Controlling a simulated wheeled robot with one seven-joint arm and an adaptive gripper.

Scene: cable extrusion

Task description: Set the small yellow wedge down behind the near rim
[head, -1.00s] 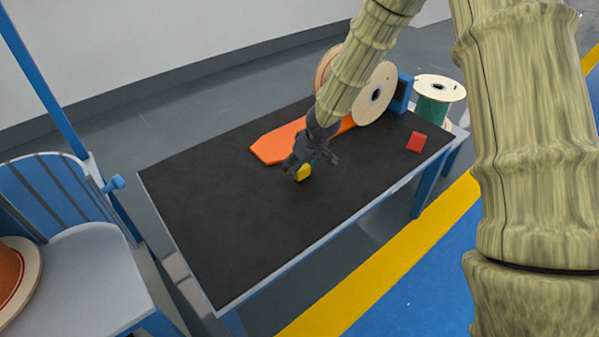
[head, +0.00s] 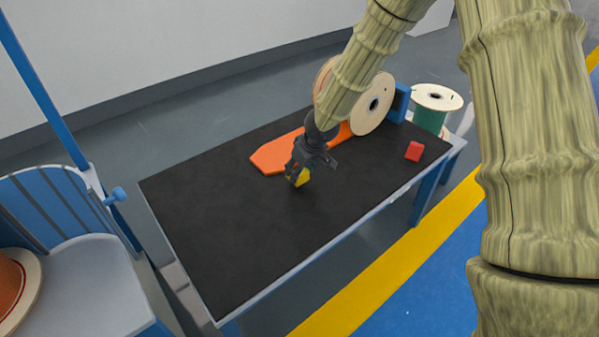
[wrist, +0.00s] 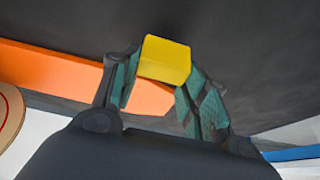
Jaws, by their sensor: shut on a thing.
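The small yellow wedge (head: 303,176) is between the fingers of my gripper (head: 298,177), which is shut on it. In the wrist view the wedge (wrist: 165,59) shows a broad yellow face between the green finger pads (wrist: 158,90). It is over the black table top, in front of the orange board; I cannot tell whether it touches the table. My forearm hides part of the spool.
A red block (head: 414,151) sits on the right of the black table top (head: 225,230). A blue bracket (head: 400,101) stands beside the spool. A green spool (head: 431,119) is past the table's right end. The left and front of the table are clear.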

